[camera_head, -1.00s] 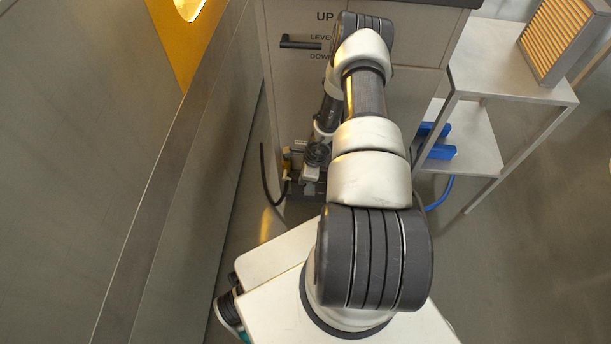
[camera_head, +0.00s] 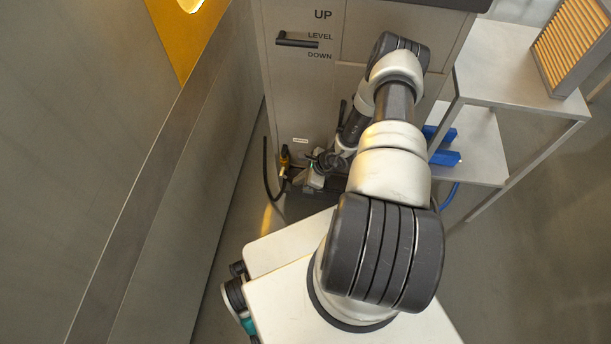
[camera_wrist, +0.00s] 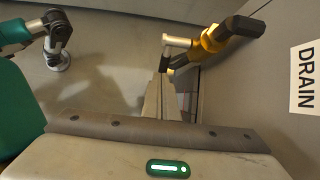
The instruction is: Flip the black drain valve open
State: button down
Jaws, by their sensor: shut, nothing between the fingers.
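The drain valve shows in the wrist view with a yellow body (camera_wrist: 211,39) and a black part (camera_wrist: 243,26) that looks like its handle, at the upper right. A silver stub (camera_wrist: 177,41) sticks out to its left. In the head view the valve (camera_head: 284,157) is small, low at the cabinet's left side. My gripper (camera_wrist: 166,80) is shut and empty. Its tips are just below the silver stub in the picture; whether they touch anything cannot be told. In the head view my gripper (camera_head: 313,180) is just right of the valve.
A DRAIN label (camera_wrist: 305,77) is on the panel at the right. The cabinet (camera_head: 300,90) has a black handle (camera_head: 297,40) by UP, LEVEL and DOWN. A black hose (camera_head: 268,172) hangs left of the valve. A grey wall (camera_head: 170,180) runs along the left; a shelf (camera_head: 500,60) stands right.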

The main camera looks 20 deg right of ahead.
jog(key=shift+b+x, duration=0.7)
jog(key=shift+x, duration=1.4)
jog(key=shift+s+a+f, duration=0.1)
